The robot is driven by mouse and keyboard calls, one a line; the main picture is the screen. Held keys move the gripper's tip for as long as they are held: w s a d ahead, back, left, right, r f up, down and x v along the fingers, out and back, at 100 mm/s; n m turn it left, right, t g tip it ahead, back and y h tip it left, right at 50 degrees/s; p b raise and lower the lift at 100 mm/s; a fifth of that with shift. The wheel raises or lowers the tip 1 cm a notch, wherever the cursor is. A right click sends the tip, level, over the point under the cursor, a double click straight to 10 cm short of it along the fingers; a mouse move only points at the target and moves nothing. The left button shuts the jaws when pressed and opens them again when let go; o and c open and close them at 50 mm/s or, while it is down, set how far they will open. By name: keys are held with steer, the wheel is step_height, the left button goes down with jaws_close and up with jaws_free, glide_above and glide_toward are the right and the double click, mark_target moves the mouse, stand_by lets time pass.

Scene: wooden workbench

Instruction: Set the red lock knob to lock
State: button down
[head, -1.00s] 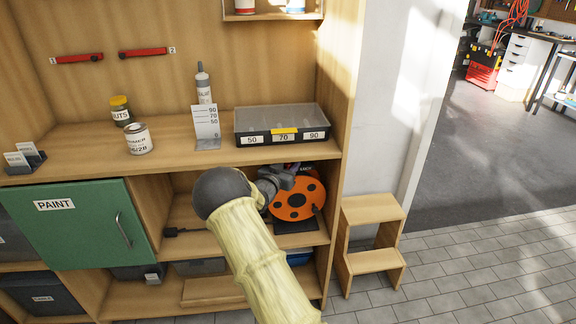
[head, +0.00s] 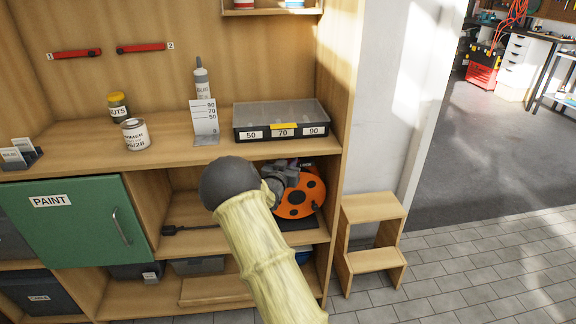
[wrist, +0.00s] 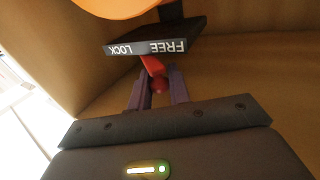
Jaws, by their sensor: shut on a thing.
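The orange reel (head: 300,203) with dark holes stands on the middle shelf at the right in the head view; its edge shows in the wrist view (wrist: 118,7). Below it in the wrist view is a black base (wrist: 140,48) with the words FREE and LOCK, upside down, LOCK at left and FREE at right. The red lock knob (wrist: 152,66) sticks out from under this label, leaning slightly. My gripper (wrist: 158,82) is shut on the knob's rounded end. In the head view my gripper (head: 284,178) is in front of the reel, which hides the knob.
The worktop (head: 80,160) is just above my gripper, with a black organizer (head: 240,131) on it. The cubby's right side wall is close to the reel. A green PAINT door (head: 75,220) is at the left. A wooden step stool (head: 372,215) stands at the right.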

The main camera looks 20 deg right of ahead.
steer(key=shift+s+d+n+t+y+b, duration=0.4)
steer(key=shift+n+t+y+b, duration=0.45)
steer(key=shift+n+y, duration=1.05)
steer(key=shift+s+d+n+t+y+b, duration=0.45)
steer(key=shift+n+t+y+b, duration=0.55)
steer(key=shift+y, duration=1.5)
steer(key=shift+s+d+n+t+y+b, duration=0.25)
steer(key=shift+d+n+t+y+b, duration=0.4)
steer(key=shift+n+y, duration=1.3)
steer(key=shift+a+y, duration=0.1)
steer(key=shift+y, duration=0.35)
steer(key=c, duration=1.3)
jaws_free()
steer(key=shift+c, duration=0.2)
steer(key=s, duration=1.7)
steer(key=shift+s+d+p, duration=0.2)
steer(key=shift+d+p, duration=0.1)
steer(key=shift+d, duration=0.1)
